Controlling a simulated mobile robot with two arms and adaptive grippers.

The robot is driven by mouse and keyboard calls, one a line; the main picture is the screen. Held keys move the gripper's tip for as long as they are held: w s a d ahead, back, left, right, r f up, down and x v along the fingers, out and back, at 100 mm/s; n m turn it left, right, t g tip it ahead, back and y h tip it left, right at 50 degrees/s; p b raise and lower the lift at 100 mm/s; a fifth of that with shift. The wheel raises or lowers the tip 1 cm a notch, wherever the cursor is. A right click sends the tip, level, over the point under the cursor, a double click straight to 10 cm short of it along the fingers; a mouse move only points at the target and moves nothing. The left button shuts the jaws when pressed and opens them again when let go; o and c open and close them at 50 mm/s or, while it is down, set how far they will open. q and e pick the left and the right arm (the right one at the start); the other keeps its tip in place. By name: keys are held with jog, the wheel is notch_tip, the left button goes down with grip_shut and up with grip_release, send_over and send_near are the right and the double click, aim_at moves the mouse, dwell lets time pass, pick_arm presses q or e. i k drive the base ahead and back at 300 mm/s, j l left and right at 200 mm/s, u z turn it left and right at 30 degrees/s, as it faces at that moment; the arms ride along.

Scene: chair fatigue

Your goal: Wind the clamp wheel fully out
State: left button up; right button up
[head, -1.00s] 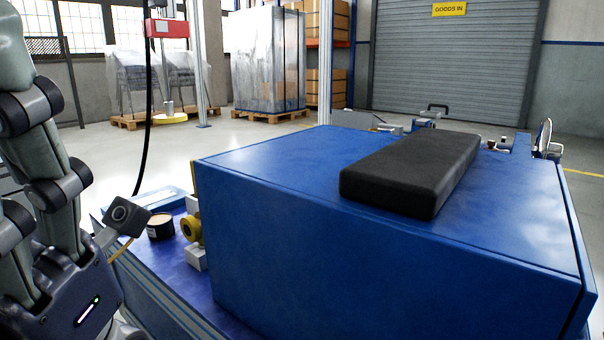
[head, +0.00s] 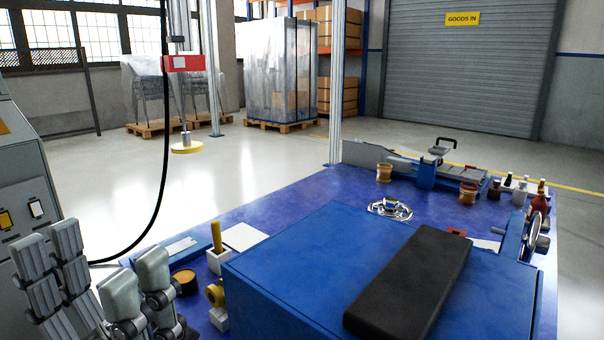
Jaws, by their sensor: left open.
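A silver handwheel (head: 534,237) stands upright at the far right, beside the blue box. A second shiny spoked wheel (head: 390,209) lies flat just behind the box, near the middle. I cannot tell which of them is the clamp wheel, or how far either is wound. My left gripper (head: 98,262) is at the lower left with its grey jointed fingers pointing up. It is open and empty, left of the box and well away from both wheels. My right gripper is not in view.
The large blue box (head: 300,262) with a black pad (head: 415,285) on top fills the front of the blue bench (head: 310,195). A clamp-like device (head: 430,170) and several small parts line the bench's back and right. A black cable (head: 160,185) hangs at the left.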

aim_at(390, 206)
jog(key=k+j, duration=0.75)
jog(key=j, duration=0.2)
